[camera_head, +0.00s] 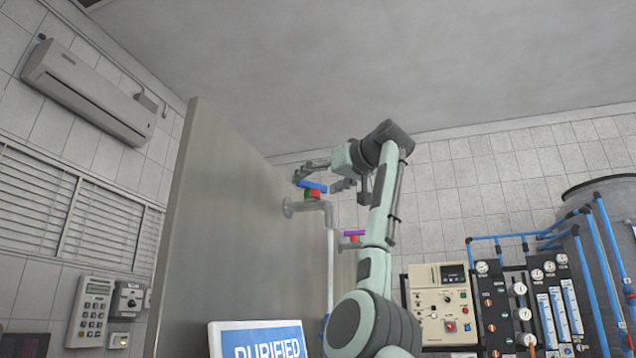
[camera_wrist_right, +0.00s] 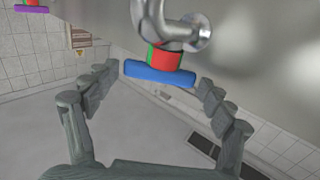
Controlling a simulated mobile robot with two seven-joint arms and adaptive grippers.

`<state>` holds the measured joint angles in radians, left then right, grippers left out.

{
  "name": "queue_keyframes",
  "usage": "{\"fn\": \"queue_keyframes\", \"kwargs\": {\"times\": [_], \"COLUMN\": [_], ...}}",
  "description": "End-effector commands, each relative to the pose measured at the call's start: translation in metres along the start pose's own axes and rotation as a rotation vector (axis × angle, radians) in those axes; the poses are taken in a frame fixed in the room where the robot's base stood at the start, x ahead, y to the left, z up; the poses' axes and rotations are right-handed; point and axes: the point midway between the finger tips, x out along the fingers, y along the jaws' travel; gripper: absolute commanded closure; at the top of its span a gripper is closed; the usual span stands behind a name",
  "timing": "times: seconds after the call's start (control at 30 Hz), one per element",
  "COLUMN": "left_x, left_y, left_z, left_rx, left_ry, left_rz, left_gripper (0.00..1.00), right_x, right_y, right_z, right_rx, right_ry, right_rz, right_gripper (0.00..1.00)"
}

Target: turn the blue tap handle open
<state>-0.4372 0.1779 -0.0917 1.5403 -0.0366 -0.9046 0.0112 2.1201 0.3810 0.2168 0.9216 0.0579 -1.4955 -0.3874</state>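The blue tap handle (camera_head: 313,187) is a short bar on a red and green collar, on top of a grey metal tap (camera_head: 315,207) fixed to a large flat panel. My right gripper (camera_head: 322,181) is open at the handle, with one finger toward each end of the bar. In the right wrist view the blue handle (camera_wrist_right: 160,74) lies crosswise between the two open fingertips (camera_wrist_right: 158,77). Small gaps seem to show at both ends, and I cannot tell whether either finger touches. My left gripper is out of view.
A second tap with a purple handle (camera_head: 354,233) is lower and to the right. The tall grey panel (camera_head: 230,210) stands left of the taps. A blue-and-white sign (camera_head: 258,338) is at the bottom. Control boxes (camera_head: 441,303) and blue pipes stand right.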

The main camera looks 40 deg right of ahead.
Motion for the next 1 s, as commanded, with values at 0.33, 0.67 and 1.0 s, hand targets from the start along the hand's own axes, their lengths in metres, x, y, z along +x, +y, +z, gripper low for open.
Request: {"fn": "queue_keyframes", "kwargs": {"times": [0.33, 0.67, 1.0], "left_x": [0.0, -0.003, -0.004], "left_y": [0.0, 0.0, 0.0], "left_z": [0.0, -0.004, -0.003], "left_rx": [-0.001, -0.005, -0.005], "left_ry": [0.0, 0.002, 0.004], "left_rz": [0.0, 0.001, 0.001], "left_gripper": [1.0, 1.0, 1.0], "right_x": [0.0, 0.001, 0.003], "right_y": [0.0, -0.003, -0.01], "right_z": [0.0, 0.001, 0.0], "right_rx": [0.0, -0.002, -0.004], "right_ry": [0.0, -0.004, -0.002], "right_rz": [0.002, 0.103, 0.386], "right_gripper": [0.53, 0.53, 0.53]}}
